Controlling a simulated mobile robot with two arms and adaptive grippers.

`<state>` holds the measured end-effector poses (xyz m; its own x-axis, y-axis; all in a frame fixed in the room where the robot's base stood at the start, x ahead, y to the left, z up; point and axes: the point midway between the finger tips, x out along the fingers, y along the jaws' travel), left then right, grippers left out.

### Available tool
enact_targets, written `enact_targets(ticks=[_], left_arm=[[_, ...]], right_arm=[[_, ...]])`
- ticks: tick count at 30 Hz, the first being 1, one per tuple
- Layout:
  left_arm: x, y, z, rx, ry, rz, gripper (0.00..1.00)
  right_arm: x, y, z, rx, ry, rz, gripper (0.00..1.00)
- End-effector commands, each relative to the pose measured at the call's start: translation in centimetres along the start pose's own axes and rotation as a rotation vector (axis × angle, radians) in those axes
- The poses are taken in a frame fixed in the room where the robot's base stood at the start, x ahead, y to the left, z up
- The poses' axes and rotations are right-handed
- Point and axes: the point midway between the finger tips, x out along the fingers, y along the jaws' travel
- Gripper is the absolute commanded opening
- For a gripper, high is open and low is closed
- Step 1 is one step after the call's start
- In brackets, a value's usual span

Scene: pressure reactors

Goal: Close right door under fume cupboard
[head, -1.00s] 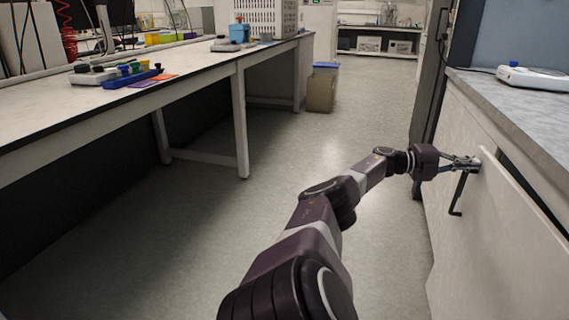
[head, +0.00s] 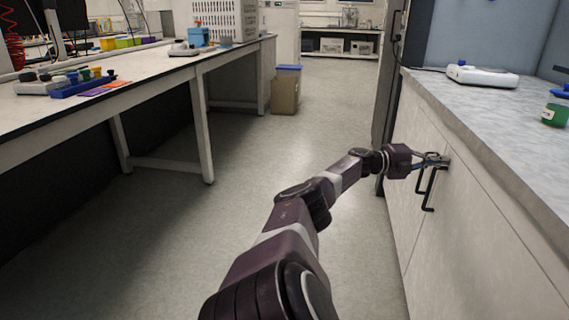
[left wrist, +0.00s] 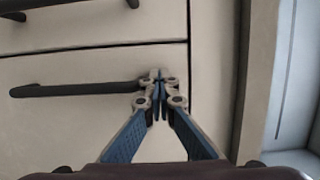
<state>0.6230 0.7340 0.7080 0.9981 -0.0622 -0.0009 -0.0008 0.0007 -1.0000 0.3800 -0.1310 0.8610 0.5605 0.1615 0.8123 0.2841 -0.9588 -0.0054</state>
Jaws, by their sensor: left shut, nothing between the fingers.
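The right door (head: 475,235) under the fume cupboard is the nearer pale panel in the head view. It looks flush with the neighbouring left door (head: 408,190), with a thin seam between them. Its black bar handle (head: 431,190) also shows in the left wrist view (left wrist: 75,90). My left gripper (head: 444,160) is shut and empty, with its fingertips at the top of the right door, by the handle's upper end. In the left wrist view the closed fingertips (left wrist: 158,80) lie over that handle end; whether they touch the door I cannot tell. My right gripper is out of view.
The grey worktop (head: 450,108) above the doors holds a white device (head: 482,76) and a green-labelled jar (head: 556,113). A long bench (head: 150,75) stands on the left. A bin (head: 286,90) stands at its far end. The aisle floor (head: 330,110) between is clear.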

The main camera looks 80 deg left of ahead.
Motion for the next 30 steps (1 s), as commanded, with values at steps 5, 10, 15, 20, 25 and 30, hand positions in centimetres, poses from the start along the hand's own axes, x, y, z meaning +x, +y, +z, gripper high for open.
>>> enact_targets(ticks=[5, 10, 15, 20, 25, 30], left_arm=[[0.6, -0.9, -0.4, -0.009, 0.002, -0.025, 0.00], [-0.1, -0.8, -0.2, -0.009, -0.002, -0.023, 0.00], [-1.4, -0.6, -0.1, -0.007, -0.001, -0.019, 0.00], [-2.7, -0.5, -0.2, -0.005, 0.000, -0.012, 0.00], [-4.2, -0.3, 0.1, -0.002, -0.003, -0.009, 0.00], [-5.4, -0.3, 0.0, -0.001, -0.002, -0.007, 0.00]], right_arm=[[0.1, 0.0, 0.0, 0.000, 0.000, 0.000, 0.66], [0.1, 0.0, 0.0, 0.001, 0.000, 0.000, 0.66], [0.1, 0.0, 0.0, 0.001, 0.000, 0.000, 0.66], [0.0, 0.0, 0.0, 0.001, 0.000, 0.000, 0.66], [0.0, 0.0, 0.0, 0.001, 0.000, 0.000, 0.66], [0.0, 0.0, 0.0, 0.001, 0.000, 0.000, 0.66]])
